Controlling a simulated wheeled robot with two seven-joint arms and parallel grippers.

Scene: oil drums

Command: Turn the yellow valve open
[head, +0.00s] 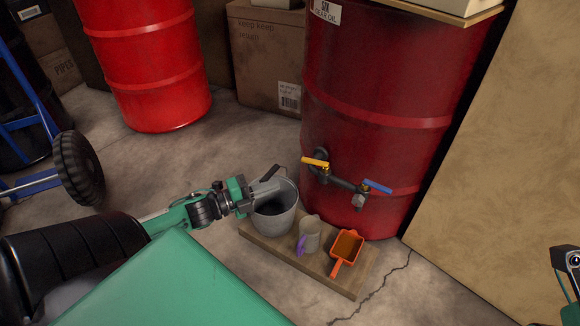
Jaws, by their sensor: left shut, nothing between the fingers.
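The yellow valve handle (315,162) sits on a dark pipe fitting low on the dark red drum (375,90). It lies roughly level, pointing left. A blue handle (377,186) is on the same pipe, to the right, above a grey spout (359,201). My left gripper (279,173) is shut and empty. It is left of the yellow handle and a little lower in the picture, apart from it, in front of the rim of a grey bucket (276,224). Whether it touches the bucket cannot be told.
A wooden board (295,262) on the floor bears the bucket, a grey jug (309,236) with a purple handle and an orange scoop (346,248). A bright red drum (150,70), a cardboard box (262,60) and a blue hand truck (30,125) stand behind. A tan panel (510,170) bounds the right.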

